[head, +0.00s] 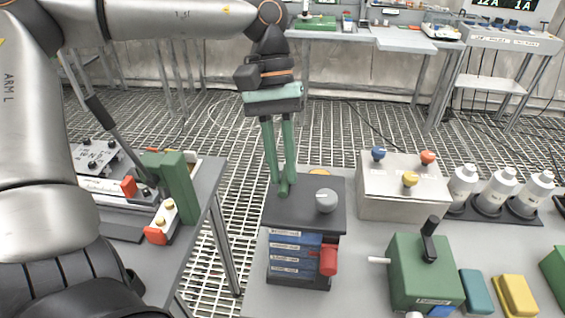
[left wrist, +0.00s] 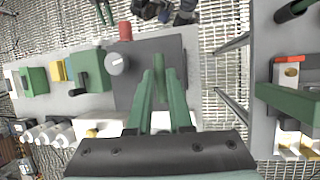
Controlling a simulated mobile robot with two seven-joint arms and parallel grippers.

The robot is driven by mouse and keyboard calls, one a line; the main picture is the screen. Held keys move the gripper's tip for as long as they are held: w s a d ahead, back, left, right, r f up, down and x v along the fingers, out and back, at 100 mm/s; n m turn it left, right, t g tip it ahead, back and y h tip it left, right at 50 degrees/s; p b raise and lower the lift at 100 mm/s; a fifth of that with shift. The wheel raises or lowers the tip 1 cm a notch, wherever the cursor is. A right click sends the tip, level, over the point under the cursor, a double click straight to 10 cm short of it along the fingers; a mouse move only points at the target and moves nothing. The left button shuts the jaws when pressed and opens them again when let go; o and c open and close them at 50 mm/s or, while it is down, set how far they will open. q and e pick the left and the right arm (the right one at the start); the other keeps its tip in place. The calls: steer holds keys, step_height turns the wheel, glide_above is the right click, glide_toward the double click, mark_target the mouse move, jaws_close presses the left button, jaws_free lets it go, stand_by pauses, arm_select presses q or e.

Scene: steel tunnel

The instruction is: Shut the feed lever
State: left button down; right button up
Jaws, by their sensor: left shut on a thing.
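My left gripper (head: 282,188) reaches down from above to a box with a dark top (head: 300,212). Its two green fingers are shut on a short green lever (left wrist: 159,68) at the back left of that top. The fingers hide part of the lever in the head view. The box has a grey round knob (head: 326,200) on top, a red knob (head: 328,259) on its side and blue labelled plates in front. No readable label tells whether this lever is the feed lever. My right gripper cannot be made out in either view.
Right of the box stand a grey box (head: 400,200) with coloured knobs, a green box (head: 415,275) with a black lever and several white bottles (head: 500,185). At left, a bench carries a long dark lever (head: 118,135) and a green block (head: 180,185). Grating floor separates the benches.

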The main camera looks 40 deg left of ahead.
arm_select(q)
steer(key=c, duration=0.8)
jaws_free()
steer(key=shift+c, duration=0.2)
arm_select(e)
steer(key=shift+s, duration=0.15)
arm_select(q)
steer(key=p+v, duration=0.1)
steer(key=v, duration=1.1)
steer(key=shift+r, duration=0.2)
arm_select(e)
steer(key=shift+s+d, duration=0.3)
steer(key=shift+d, duration=0.15)
steer(key=shift+a+r, duration=0.1)
steer(key=shift+r, duration=0.05)
